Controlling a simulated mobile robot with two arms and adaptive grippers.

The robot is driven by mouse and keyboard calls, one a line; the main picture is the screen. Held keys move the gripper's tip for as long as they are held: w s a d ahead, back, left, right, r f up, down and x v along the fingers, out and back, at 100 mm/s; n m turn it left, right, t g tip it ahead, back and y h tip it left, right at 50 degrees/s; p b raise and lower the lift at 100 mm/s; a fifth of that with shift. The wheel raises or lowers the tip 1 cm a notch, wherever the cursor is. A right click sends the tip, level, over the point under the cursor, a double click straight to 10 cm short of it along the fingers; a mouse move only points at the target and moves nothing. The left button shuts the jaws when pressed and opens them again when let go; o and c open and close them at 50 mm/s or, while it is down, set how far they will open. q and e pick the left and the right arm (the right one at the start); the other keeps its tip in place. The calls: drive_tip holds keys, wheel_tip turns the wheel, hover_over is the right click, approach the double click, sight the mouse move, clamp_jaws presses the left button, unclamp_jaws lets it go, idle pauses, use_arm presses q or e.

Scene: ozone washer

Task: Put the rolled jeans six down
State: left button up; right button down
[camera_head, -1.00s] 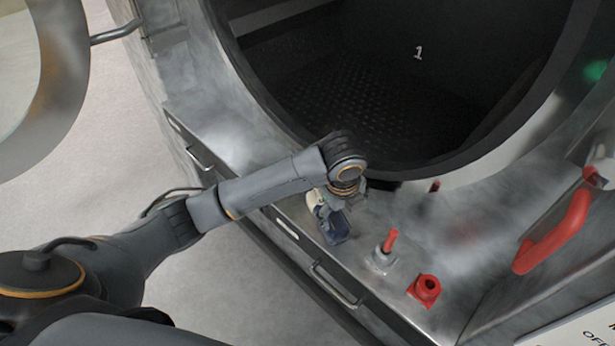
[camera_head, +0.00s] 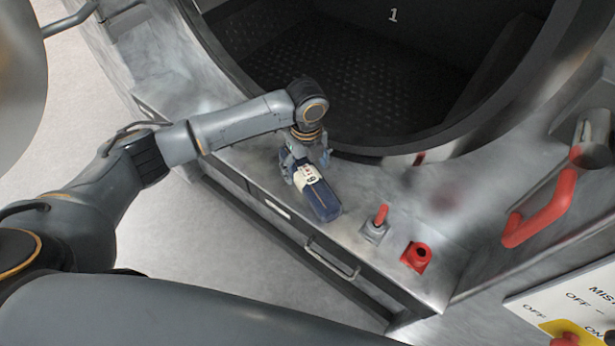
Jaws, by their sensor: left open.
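The rolled jeans six (camera_head: 322,200) is a dark blue roll with a white label band. It lies on the metal ledge in front of the washer's round opening, left of the red-topped knob. My left gripper (camera_head: 308,166) points down at the roll's far end, close around or beside it. It is open, and the arm link partly covers its fingers. I cannot tell if the fingers touch the roll. My right gripper is not in view.
The dark washer drum (camera_head: 370,75) opens behind the ledge. A red-topped knob (camera_head: 377,222) and a red socket (camera_head: 416,256) stand right of the roll. A red handle (camera_head: 541,212) and a switch panel (camera_head: 570,305) are further right. A drawer handle (camera_head: 332,258) is below.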

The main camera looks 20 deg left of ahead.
sight(308, 174)
use_arm(q)
drive_tip(key=shift+f+p, duration=0.3)
drive_tip(key=shift+f, duration=0.05)
drive_tip(key=f, duration=0.1)
drive_tip(key=f+p, duration=0.1)
drive_tip(key=f, duration=0.1)
drive_tip(key=shift+w+d+f, duration=0.1)
drive_tip(key=shift+d+f, duration=0.1)
drive_tip(key=shift+f, duration=0.55)
drive_tip(key=c, duration=1.5)
drive_tip(key=shift+r, duration=0.1)
drive_tip(key=shift+c, duration=1.1)
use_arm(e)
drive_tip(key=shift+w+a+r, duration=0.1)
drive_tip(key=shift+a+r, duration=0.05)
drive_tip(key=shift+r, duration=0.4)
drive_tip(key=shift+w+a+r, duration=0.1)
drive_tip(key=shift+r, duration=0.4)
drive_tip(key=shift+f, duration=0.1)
